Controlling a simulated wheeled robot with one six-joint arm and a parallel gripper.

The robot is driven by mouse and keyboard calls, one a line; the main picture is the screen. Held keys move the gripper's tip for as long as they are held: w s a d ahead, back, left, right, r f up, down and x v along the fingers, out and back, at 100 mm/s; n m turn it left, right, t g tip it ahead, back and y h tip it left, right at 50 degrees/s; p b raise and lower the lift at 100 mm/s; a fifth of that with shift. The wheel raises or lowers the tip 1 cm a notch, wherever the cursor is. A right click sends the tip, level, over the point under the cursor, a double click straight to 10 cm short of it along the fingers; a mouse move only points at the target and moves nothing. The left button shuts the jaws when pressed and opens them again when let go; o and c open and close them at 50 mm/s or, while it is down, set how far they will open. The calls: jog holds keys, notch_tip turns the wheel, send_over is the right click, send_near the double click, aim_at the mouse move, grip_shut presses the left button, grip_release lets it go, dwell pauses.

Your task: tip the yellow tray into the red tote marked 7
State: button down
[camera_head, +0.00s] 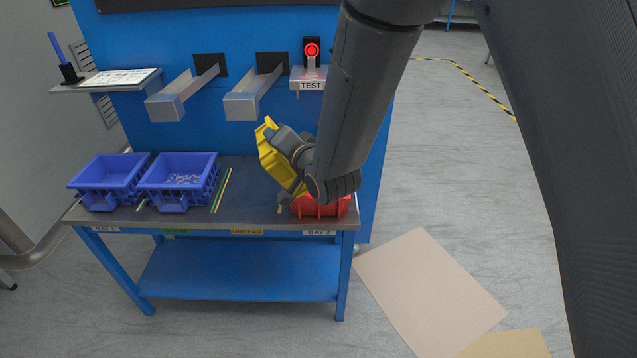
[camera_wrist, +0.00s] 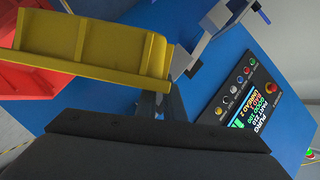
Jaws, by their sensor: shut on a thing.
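The yellow tray (camera_head: 270,158) is steeply tilted above the right end of the bench in the head view. My gripper (camera_head: 289,143) is shut on it; my arm hides part of the grip. In the wrist view, the yellow tray (camera_wrist: 85,50) fills the upper left, with my gripper's fingers (camera_wrist: 160,103) at its edge. The red tote (camera_head: 320,207) stands on the bench below the tray, partly hidden by my wrist. It also shows in the wrist view (camera_wrist: 25,80) beyond the tray. The tray's contents and the tote's inside are not clear.
Two blue totes (camera_head: 108,182) stand at the bench's left; the right one (camera_head: 180,182) holds small grey pieces. Metal chutes (camera_head: 185,92) and a TEST shelf (camera_head: 311,84) jut from the blue back panel. The wrist view shows a screen and buttons (camera_wrist: 240,105).

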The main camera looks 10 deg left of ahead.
jog(key=shift+w+d+m+b, duration=0.3)
jog(key=shift+d+m+b, duration=0.1)
jog(key=shift+d, duration=0.1)
jog(key=shift+w+d+r, duration=0.1)
jog(key=shift+w+d, duration=0.1)
jog(key=shift+d, duration=0.1)
jog(key=shift+w+d+r+m, duration=0.1)
jog(key=shift+d+m, duration=0.15)
jog(key=shift+m, duration=0.05)
jog(key=shift+w+d+r+m+y, duration=0.25)
jog(key=shift+d+m+y, duration=0.15)
jog(key=shift+d+y, duration=0.1)
jog(key=shift+m+y, duration=0.3)
jog(key=shift+m, duration=0.5)
jog(key=d, duration=0.1)
jog(key=w+d+b, duration=0.1)
jog(key=w+d, duration=0.1)
jog(key=shift+d+r, duration=0.3)
jog(key=shift+w+d+r+m+t+b, duration=0.15)
jog(key=shift+w+d+m+b, duration=0.15)
jog(key=shift+d, duration=0.2)
jog(key=shift+w+d+f+m+t+b, duration=0.15)
jog(key=shift+w+d+m, duration=0.1)
jog(key=shift+d+m, duration=0.2)
